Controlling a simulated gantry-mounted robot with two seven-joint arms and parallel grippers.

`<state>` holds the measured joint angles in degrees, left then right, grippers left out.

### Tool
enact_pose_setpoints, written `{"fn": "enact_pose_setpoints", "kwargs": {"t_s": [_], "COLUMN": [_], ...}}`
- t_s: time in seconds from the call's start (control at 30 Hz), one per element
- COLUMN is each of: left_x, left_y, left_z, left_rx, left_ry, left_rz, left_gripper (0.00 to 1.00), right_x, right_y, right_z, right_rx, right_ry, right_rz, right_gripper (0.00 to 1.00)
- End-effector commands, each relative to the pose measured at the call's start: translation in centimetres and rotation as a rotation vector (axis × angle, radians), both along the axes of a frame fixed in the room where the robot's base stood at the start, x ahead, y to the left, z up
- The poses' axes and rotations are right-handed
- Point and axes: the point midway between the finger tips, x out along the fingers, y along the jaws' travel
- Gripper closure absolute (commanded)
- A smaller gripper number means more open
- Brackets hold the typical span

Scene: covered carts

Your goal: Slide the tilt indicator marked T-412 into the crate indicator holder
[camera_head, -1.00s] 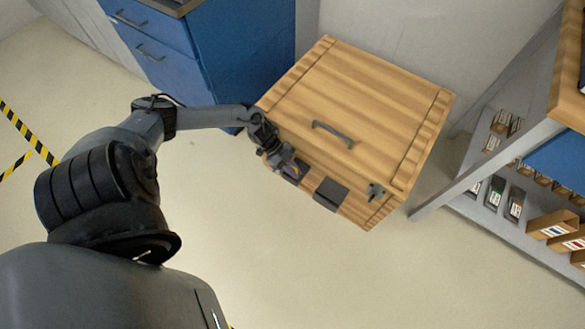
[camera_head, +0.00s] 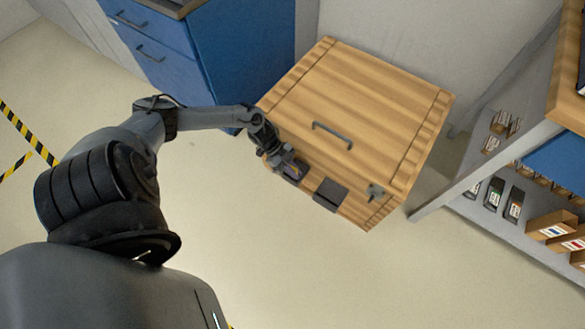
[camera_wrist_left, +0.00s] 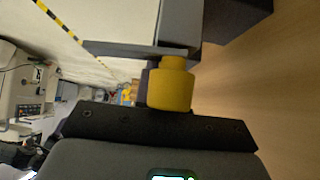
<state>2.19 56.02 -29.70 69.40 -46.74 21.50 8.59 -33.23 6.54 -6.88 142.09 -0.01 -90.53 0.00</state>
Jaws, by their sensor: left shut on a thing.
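My left gripper (camera_head: 287,165) is at the left part of the wooden crate's (camera_head: 350,110) front face and shut on a small dark piece with a yellow mark (camera_head: 293,171), seemingly the tilt indicator. No T-412 marking is readable. A dark grey holder (camera_head: 331,194) sits on the same face, just right of the gripper, with a small gap between them in the picture. In the left wrist view, a yellow part (camera_wrist_left: 171,88) shows at the gripper; a dark box (camera_wrist_left: 238,14) stands against the wood at upper right. Whether the held piece touches the crate is unclear. My right gripper is not in view.
A blue drawer cabinet (camera_head: 190,50) stands behind left. A shelf with several small devices and boxes (camera_head: 553,225) is at right. The floor in front is clear.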

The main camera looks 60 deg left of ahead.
Motion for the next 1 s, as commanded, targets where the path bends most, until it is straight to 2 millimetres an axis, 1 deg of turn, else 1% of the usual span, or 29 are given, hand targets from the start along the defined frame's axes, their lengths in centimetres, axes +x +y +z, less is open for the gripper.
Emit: {"fn": "enact_pose_setpoints", "kwargs": {"t_s": [0.03, 1.0], "left_x": [-1.06, -1.24], "left_y": [0.12, -0.24], "left_z": [-1.54, -1.55], "left_rx": [0.016, 0.009], "left_ry": [0.024, 0.024], "left_rz": [0.004, 0.002], "left_gripper": [1.00, 1.00], "right_x": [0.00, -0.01], "right_y": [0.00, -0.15], "right_z": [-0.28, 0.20], "right_rx": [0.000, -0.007], "right_ry": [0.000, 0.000], "right_rz": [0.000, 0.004], "right_gripper": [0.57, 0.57]}}
